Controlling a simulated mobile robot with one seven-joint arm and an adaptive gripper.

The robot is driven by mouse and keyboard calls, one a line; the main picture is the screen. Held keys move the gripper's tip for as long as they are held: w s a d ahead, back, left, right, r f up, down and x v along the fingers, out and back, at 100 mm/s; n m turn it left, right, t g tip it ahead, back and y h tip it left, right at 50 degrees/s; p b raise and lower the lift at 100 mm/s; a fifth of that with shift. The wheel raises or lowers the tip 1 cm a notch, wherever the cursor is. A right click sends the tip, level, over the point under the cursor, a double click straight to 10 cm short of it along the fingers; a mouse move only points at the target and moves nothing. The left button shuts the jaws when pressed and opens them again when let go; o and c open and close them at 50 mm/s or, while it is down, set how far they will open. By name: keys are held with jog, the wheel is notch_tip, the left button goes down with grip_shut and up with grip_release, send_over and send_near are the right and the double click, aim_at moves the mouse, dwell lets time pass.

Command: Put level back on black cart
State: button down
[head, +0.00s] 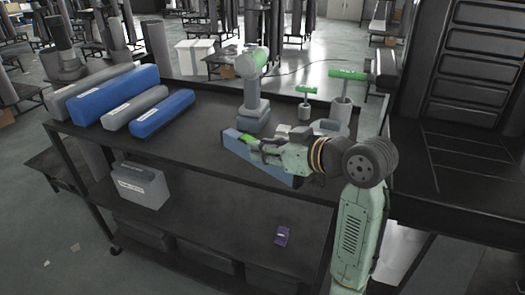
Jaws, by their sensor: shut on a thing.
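The level is a long blue-grey bar (233,146) with a green patch, seen in the head view over the front right of the black cart's top (180,142). My gripper (257,146) is shut on the level, reaching in from the right. The level lies slantwise, its right end lower in the picture near the cart's front edge. My gripper and wrist cover part of its middle. I cannot tell whether it touches the cart top.
Blue and grey long boxes (160,112) lie on the cart's left side. A green-topped drill (253,85) stands behind the level. Two green-handled tools (304,103) (345,88) stand at the back right. A grey box (140,186) and a purple item (282,236) sit on the lower shelf.

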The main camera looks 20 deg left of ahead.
jog(key=shift+w+a, duration=0.65)
jog(key=shift+w, duration=0.3)
jog(key=shift+w+a+f, duration=0.1)
jog(key=shift+w+f, duration=0.05)
jog(key=shift+f, duration=0.05)
jog(key=shift+f+p, duration=0.35)
jog(key=shift+f, duration=1.25)
jog(key=shift+f, duration=0.1)
jog(key=shift+f, duration=0.15)
jog(key=c, duration=1.3)
grip_release()
jog(key=shift+c, duration=0.2)
